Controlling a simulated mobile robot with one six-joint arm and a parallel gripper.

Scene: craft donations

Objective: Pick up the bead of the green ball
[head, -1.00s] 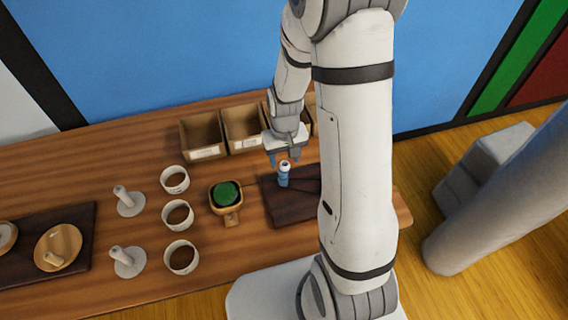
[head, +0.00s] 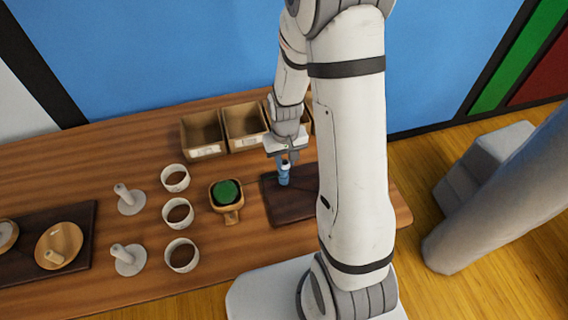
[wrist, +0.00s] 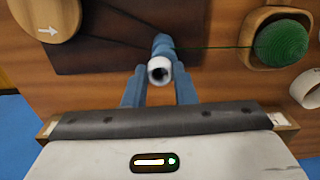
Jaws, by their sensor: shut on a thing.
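The green ball (head: 226,192) of yarn sits in a small wooden holder with a handle on the table; it also shows at the upper right of the wrist view (wrist: 281,42). A thin green thread (wrist: 215,47) runs from it to the bead. The bead (head: 284,178) is a small upright blue piece with a white, holed top, at the dark mat. In the wrist view the bead (wrist: 160,63) lies between the blue fingers. My gripper (head: 285,164) points down and is shut on the bead. Its exact contact is partly hidden.
The dark mat (head: 288,206) lies under the bead. Open wooden boxes (head: 203,134) stand behind. White cups (head: 178,213) and pegs on round bases (head: 130,203) stand to the left, with wooden dishes (head: 58,245) on another mat. Bare table lies between.

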